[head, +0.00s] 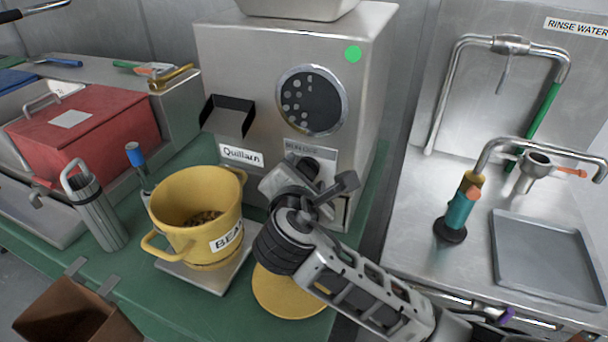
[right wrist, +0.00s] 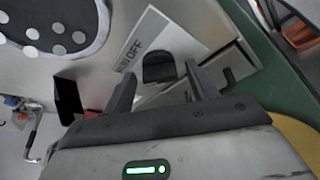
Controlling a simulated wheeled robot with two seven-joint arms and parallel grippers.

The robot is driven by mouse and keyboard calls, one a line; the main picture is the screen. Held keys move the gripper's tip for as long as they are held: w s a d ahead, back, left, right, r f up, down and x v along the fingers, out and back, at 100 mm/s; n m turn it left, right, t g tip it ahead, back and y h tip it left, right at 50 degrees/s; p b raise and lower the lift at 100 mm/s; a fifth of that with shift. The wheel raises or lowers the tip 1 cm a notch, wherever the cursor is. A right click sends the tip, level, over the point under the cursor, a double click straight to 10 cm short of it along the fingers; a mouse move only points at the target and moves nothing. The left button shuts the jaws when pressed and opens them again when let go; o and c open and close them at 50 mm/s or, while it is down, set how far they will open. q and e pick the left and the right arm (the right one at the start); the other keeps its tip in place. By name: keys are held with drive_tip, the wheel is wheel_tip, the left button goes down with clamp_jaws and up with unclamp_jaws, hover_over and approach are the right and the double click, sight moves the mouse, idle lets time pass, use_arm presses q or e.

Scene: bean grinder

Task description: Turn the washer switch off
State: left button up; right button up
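In the head view the plate (head: 308,150) shows just above my right gripper (head: 315,182), which largely covers the knob. In the right wrist view my right gripper (right wrist: 160,80) is open, one finger on each side of the knob. Gaps seem to show between knob and fingers; I cannot tell whether either touches. The steel machine (head: 245,75) has a round perforated window (head: 311,100) and a green dot. My left gripper is not in view.
A yellow bean pot (head: 190,240) stands on a scale left of my right arm. A yellow disc (head: 285,292) lies under the arm. A ribbed steel cylinder (head: 98,215) and a red box (head: 80,125) are at left. A sink counter with a grey tray (head: 545,255) is at right.

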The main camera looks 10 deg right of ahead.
drive_tip(key=c, duration=0.8)
use_arm(q)
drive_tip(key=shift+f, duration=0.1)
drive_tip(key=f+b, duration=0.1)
drive_tip(key=b, duration=0.1)
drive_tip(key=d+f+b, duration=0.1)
drive_tip(key=b, duration=0.2)
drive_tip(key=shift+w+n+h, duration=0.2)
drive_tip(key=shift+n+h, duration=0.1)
use_arm(e)
drive_tip(key=m+t, duration=0.1)
drive_tip(key=m, duration=0.1)
drive_tip(key=m+t, duration=0.1)
drive_tip(key=m, duration=0.2)
drive_tip(key=m+t+y, duration=0.1)
drive_tip(key=m, duration=0.1)
drive_tip(key=shift+d+f+m+t, duration=0.1)
drive_tip(key=shift+f+m+t, duration=0.2)
drive_tip(key=shift+f+m, duration=0.1)
use_arm(q)
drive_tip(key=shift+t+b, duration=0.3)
drive_tip(key=shift+b, duration=0.05)
use_arm(e)
drive_tip(key=shift+r, duration=0.15)
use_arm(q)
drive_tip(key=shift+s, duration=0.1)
use_arm(e)
drive_tip(key=o, duration=1)
